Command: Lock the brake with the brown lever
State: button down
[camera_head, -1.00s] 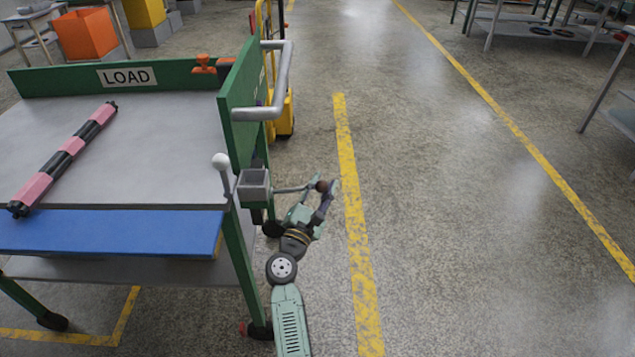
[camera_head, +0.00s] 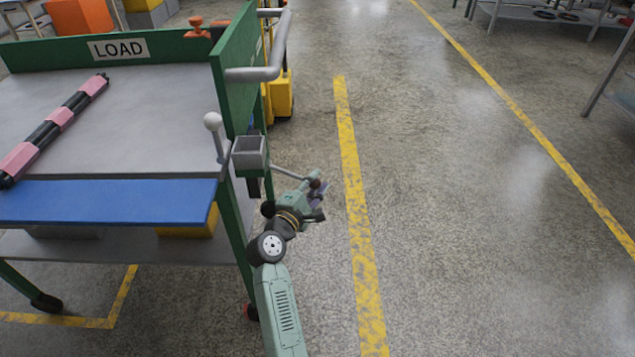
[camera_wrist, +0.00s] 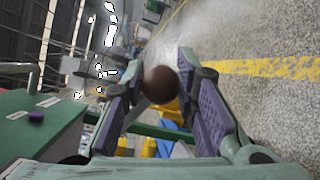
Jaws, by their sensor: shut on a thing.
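The brown lever has a thin grey rod (camera_head: 286,172) that runs from beside a grey box on the cart's right end, sloping down to the right. Its round brown knob (camera_head: 315,182) is at my gripper (camera_head: 318,192). In the wrist view the knob (camera_wrist: 160,84) sits between the two purple-padded fingers (camera_wrist: 165,100). My gripper is shut on the knob. The fingers partly hide the knob in the head view. The cart's green end panel (camera_head: 233,65) carries the grey box (camera_head: 248,152).
A second lever with a white knob (camera_head: 213,121) stands upright left of the box. A grey handle bar (camera_head: 275,70) juts from the end panel. A pink-and-black bar (camera_head: 60,118) lies on the cart top (camera_head: 150,125). The floor to the right is open.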

jog(key=shift+a+f, duration=0.25)
jog(key=shift+f, duration=0.05)
jog(key=c, duration=1.3)
grip_release()
jog(key=shift+a, duration=0.1)
jog(key=shift+s+r, duration=0.1)
jog(key=v, duration=1.1)
jog(key=shift+s+a+r, duration=0.1)
jog(key=shift+s+a, duration=0.05)
jog(key=shift+s, duration=0.2)
